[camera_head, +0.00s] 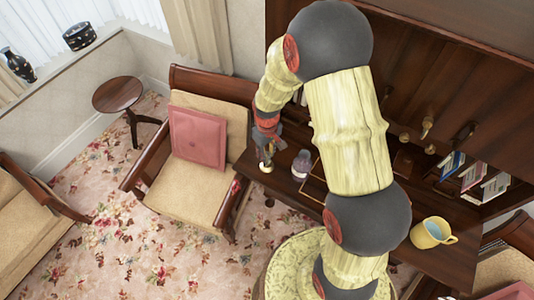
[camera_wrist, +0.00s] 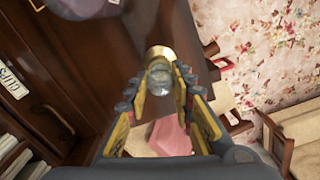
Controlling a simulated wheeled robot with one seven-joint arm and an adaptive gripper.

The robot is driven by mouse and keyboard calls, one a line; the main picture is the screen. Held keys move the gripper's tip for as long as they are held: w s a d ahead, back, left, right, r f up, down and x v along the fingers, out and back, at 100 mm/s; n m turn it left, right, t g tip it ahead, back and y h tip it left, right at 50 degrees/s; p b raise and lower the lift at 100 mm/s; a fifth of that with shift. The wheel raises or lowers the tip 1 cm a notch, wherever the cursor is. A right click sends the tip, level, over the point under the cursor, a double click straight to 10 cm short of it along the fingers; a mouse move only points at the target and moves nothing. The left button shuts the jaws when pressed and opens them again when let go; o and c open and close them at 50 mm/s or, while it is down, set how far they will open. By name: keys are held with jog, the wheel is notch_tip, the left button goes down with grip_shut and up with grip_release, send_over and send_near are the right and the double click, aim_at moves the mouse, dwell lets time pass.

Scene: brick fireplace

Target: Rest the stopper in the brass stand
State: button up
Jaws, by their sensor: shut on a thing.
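My gripper (camera_wrist: 163,84) is shut on the clear, rounded glass stopper (camera_wrist: 160,76), which shows between the fingertips in the wrist view. The brass stand (camera_wrist: 158,52) is a small round brass piece directly beyond the stopper, near the edge of the dark desk. The stand also shows in the head view (camera_head: 266,168), just under my gripper (camera_head: 267,154). The stopper overlaps the stand in the wrist view, and I cannot tell whether they touch. In the head view the stopper is too small and covered to make out.
A glass bottle (camera_head: 301,164) stands on the desk to the right of the stand. A yellow mug (camera_head: 432,232) and several books (camera_head: 472,178) are farther right. An armchair (camera_head: 191,145) with a pink cushion is close to the desk's left end.

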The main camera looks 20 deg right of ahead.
jog(key=shift+f+b, duration=0.35)
jog(key=shift+f, duration=0.2)
jog(key=o, duration=1)
jog(key=shift+r, duration=0.1)
notch_tip(320, 180, up, 12)
jog(key=shift+f, duration=0.1)
dwell(0.4)
